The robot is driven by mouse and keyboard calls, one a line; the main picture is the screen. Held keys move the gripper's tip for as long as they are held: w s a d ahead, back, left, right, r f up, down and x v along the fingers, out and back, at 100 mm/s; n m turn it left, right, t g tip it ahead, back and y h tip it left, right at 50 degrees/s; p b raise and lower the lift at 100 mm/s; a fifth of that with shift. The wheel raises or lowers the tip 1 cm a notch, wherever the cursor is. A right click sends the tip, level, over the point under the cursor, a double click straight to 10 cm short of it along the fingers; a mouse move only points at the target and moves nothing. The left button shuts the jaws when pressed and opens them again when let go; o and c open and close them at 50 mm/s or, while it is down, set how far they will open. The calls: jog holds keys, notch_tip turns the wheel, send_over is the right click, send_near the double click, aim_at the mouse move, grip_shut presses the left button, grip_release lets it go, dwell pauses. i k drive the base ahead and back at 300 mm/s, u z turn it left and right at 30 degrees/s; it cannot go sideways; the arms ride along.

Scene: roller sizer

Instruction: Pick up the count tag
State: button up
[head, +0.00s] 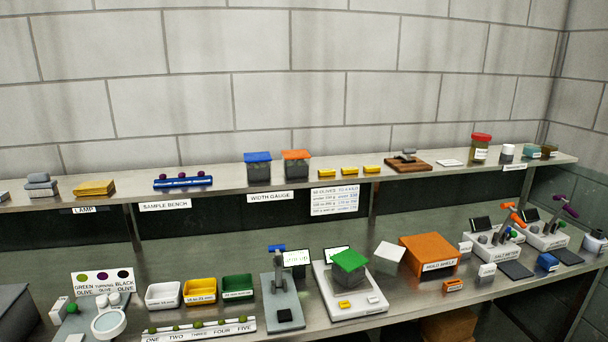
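I cannot tell for sure which object is the count tag, as no readable label names it. Small labelled blocks stand on the lower bench at the right: an orange one (453,286), a white one (486,272) and another white one (465,248). A blank white square card (389,254) shows left of the orange hold shelf box (428,254). A flat white card (452,162) lies on the upper shelf. My gripper is not in view.
A scale (350,300) holds a green-lidded container (349,262). Left of it stand a width gauge stand (283,305), white, yellow and green trays (237,287), and a numbered olive rail (200,331). Two meters with raised arms (495,247) stand at the right. The upper shelf (340,183) overhangs behind.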

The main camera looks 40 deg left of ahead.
aim_at(331, 171)
jog(key=u, duration=1.4)
